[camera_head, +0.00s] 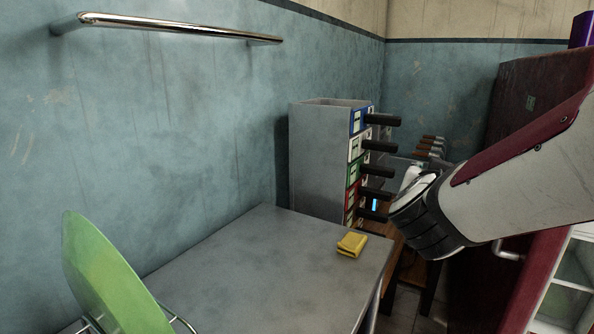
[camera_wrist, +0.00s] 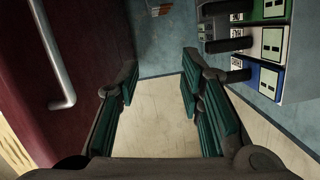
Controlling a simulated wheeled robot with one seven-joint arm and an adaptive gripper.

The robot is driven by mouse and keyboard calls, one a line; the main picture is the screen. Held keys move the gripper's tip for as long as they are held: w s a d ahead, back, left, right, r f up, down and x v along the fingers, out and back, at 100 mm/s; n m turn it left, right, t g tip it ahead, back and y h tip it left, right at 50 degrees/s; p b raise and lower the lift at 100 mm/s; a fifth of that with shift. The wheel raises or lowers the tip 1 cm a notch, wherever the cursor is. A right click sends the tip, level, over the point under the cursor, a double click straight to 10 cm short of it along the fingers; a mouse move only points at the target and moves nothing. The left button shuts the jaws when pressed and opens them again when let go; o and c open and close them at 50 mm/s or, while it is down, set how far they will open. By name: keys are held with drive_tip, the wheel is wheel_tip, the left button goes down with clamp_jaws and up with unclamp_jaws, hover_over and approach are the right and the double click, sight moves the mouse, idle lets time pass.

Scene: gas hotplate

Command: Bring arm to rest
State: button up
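My arm (camera_head: 520,190) reaches in from the right in the head view. Its black and white end section points left, toward the labelled unit. In the wrist view my gripper (camera_wrist: 157,90) is open, with its teal-padded fingers well apart and nothing between them. Pale floor or wall shows through the gap. In the head view the fingers cannot be made out.
A grey unit (camera_head: 318,160) with coloured labels and black handles stands behind the grey table (camera_head: 240,270). A yellow sponge (camera_head: 352,244) and a green plate (camera_head: 105,275) are on it. A dark red cabinet (camera_wrist: 85,40) is close beside my gripper.

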drive_tip(key=s+a+f+n+g+y, duration=0.4)
drive_tip(key=s+a+f+n+y, duration=0.15)
drive_tip(key=s+a+y, duration=0.5)
drive_tip(key=s+d+f+n+g+h, duration=0.1)
drive_tip(key=s+d+f+g+h, duration=0.3)
drive_tip(key=s, duration=0.9)
drive_tip(key=s+d+f+n+g+y, duration=0.1)
drive_tip(key=s+g, duration=0.5)
drive_tip(key=s, duration=0.7)
wheel_tip(320, 180, up, 30)
drive_tip(key=t+p, duration=0.4)
drive_tip(key=p, duration=2.4)
drive_tip(key=shift+w+p, duration=0.15)
drive_tip(key=shift+p, duration=0.2)
